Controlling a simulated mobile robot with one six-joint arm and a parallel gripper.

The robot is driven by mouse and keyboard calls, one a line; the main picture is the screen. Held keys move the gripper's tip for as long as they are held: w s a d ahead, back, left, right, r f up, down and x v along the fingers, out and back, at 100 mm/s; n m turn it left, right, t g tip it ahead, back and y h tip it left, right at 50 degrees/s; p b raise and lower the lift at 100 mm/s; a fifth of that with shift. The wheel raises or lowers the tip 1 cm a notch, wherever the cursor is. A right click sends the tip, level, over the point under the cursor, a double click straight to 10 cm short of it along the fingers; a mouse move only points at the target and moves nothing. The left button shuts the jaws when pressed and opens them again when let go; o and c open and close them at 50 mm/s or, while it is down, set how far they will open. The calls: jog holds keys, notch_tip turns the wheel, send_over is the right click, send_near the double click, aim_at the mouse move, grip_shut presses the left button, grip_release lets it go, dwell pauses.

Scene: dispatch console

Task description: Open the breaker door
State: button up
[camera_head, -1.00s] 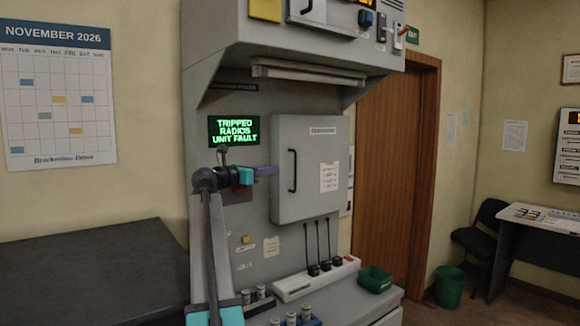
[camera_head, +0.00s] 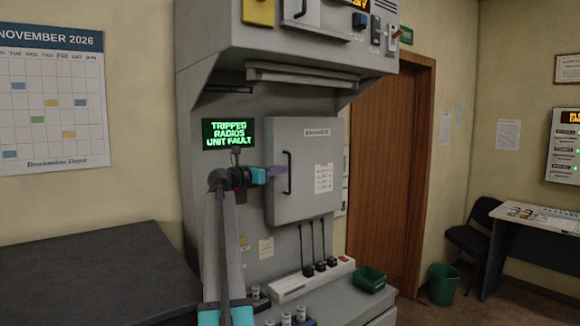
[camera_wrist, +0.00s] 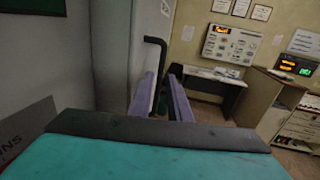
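The breaker door (camera_head: 305,205) is a grey panel on the console front, and it looks closed. Its black bar handle (camera_head: 287,160) stands upright near the left edge. In the wrist view the handle (camera_wrist: 161,60) passes between the two purple fingers of my gripper (camera_wrist: 162,98). The fingers are apart, with the handle closer to the left finger and a gap on the right. The lower end of the handle is partly hidden by the fingers.
A green display (camera_head: 228,133) is left of the door. Below it are plugs on a white power strip (camera_head: 312,280) and a green bin (camera_head: 370,280) on the ledge. The overhead cabinet (camera_head: 300,40) juts out above. Right of the console is a wooden door (camera_head: 385,170).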

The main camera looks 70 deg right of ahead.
jog(key=shift+p+x, duration=0.8)
jog(key=shift+x, duration=2.65)
grip_shut()
